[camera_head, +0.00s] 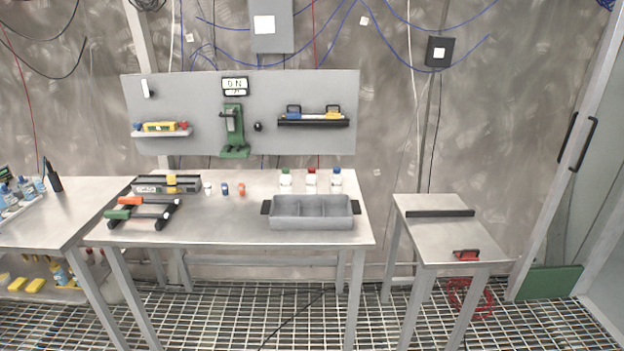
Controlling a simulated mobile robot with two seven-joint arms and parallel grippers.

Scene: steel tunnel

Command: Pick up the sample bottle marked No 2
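Three white bottles stand upright in a row at the back right of the middle table (230,230). One has a green cap (286,181), one a red cap (311,180), and one a blue cap (336,181). Their labels are too small to read, so I cannot tell which is marked No 2. The grey divided tray (311,223) stands just in front of them and may hide their lowest parts. Neither of my grippers shows in the head view.
Left of the bottles are small white, blue and orange items (241,190), a grey case (167,184) and a black frame with green and orange grips (143,212). A grey panel (190,90) stands behind. The table's front middle is clear.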

